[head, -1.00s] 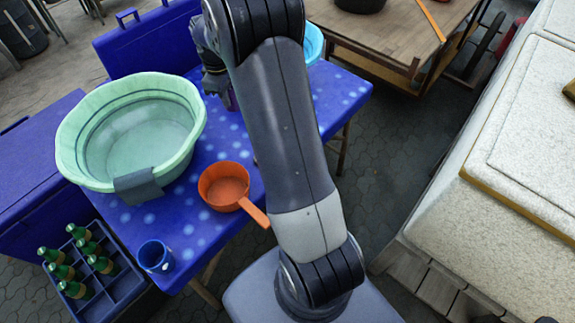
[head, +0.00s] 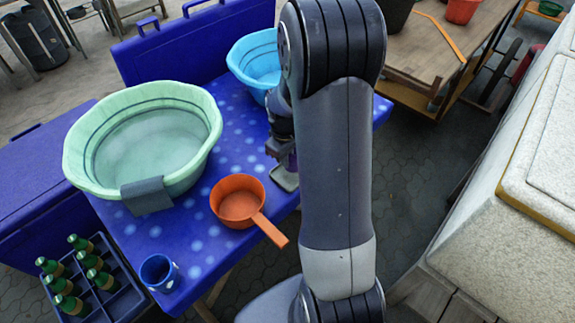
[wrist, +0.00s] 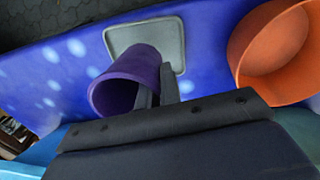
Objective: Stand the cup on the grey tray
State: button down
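A purple cup (wrist: 128,80) is in my gripper (wrist: 157,88), with the fingers closed on its side wall. In the wrist view its open mouth faces the lower left. The grey tray (wrist: 147,42), flat with a raised rim, lies just beyond the cup, which covers part of its near edge. In the head view the grey tray (head: 286,182) shows partly, beside my arm at the table's right side. My gripper (head: 284,150) is above it there, with only a bit of purple visible. I cannot tell whether the cup touches the tray.
An orange saucepan (head: 238,203) stands close left of the tray. A green basin (head: 140,185), a blue basin (head: 240,55) and a blue mug (head: 157,272) share the spotted blue table (head: 190,240). A bottle crate (head: 115,305) is at lower left.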

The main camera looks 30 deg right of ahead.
jog(key=shift+f, duration=1.55)
jog(key=shift+f, duration=0.1)
jog(key=shift+f+b, duration=0.15)
jog(key=shift+b, duration=0.15)
jog(key=c, duration=1.6)
grip_release()
notch_tip(320, 180, up, 12)
jog(key=p, duration=0.1)
jog(key=shift+s+a+r, duration=0.25)
jog(key=shift+s+a, duration=0.05)
jog(key=shift+a, duration=0.1)
